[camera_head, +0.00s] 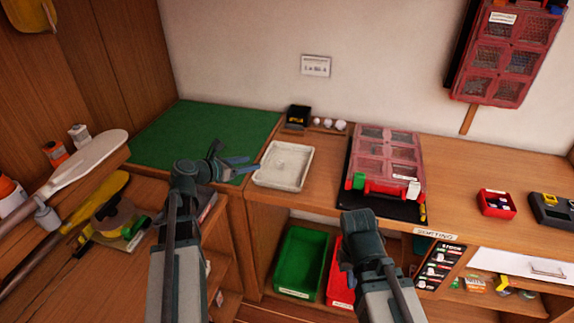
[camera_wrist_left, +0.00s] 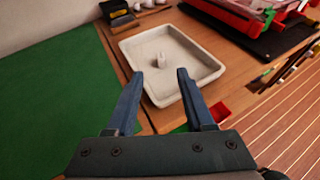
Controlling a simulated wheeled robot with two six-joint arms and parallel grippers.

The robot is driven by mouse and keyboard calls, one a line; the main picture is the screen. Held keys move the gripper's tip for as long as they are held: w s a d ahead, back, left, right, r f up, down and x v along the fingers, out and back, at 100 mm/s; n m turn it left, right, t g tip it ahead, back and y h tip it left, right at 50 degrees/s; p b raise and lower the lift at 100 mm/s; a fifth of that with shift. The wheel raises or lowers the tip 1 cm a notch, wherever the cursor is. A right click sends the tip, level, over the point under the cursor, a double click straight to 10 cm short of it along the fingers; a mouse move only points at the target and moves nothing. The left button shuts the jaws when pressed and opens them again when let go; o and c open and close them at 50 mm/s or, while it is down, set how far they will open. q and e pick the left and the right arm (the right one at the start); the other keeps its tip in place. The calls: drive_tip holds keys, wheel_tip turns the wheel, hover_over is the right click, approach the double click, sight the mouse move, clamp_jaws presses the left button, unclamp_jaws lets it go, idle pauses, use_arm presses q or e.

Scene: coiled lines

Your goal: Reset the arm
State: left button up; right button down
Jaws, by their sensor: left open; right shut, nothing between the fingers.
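My left gripper (camera_head: 238,166) is open and empty at the left side of a shallow white tray (camera_head: 296,183), over the edge of the green mat. In the left wrist view my two fingers (camera_wrist_left: 155,88) stand apart, and the tray (camera_wrist_left: 205,78) lies beyond them. A small pale upright piece (camera_wrist_left: 161,59) is inside the tray. The end of my right arm (camera_head: 360,225) is low at the centre right, in front of the black mat. Its fingers are hard to make out from here, and nothing shows held there.
A green mat (camera_head: 190,135) covers the back-left bench. A red-lidded organizer (camera_head: 388,155) stands right of the tray. Green (camera_head: 300,262) and red (camera_head: 341,285) bins sit below the bench. A small red box (camera_head: 496,204) is at right. A cluttered shelf is at left.

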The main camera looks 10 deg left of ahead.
use_arm(q)
drive_tip(key=m+g, duration=0.4)
drive_tip(key=m, duration=0.3)
hover_over(278, 185)
drive_tip(key=s+d, duration=0.1)
drive_tip(key=s, duration=0.4)
wheel_tip(278, 185, down, 4)
drive_tip(key=s+d+f+m+g+p, duration=0.1)
drive_tip(key=s+d+f+m+g, duration=0.3)
drive_tip(key=s+d+m, duration=0.4)
drive_tip(key=s+d+f+m+g+y, duration=0.1)
drive_tip(key=s+d+m+g+y, duration=0.1)
drive_tip(key=s+m, duration=0.4)
drive_tip(key=s+d+f+m+g+y+p, duration=0.1)
drive_tip(key=s+m+y, duration=0.4)
drive_tip(key=m, duration=0.8)
drive_tip(key=shift+s+d+f+g+y, duration=0.4)
drive_tip(key=shift+s+d+f+g, duration=0.35)
drive_tip(key=shift+d, duration=0.65)
drive_tip(key=shift+s+t, duration=0.1)
drive_tip(key=shift+t, duration=0.15)
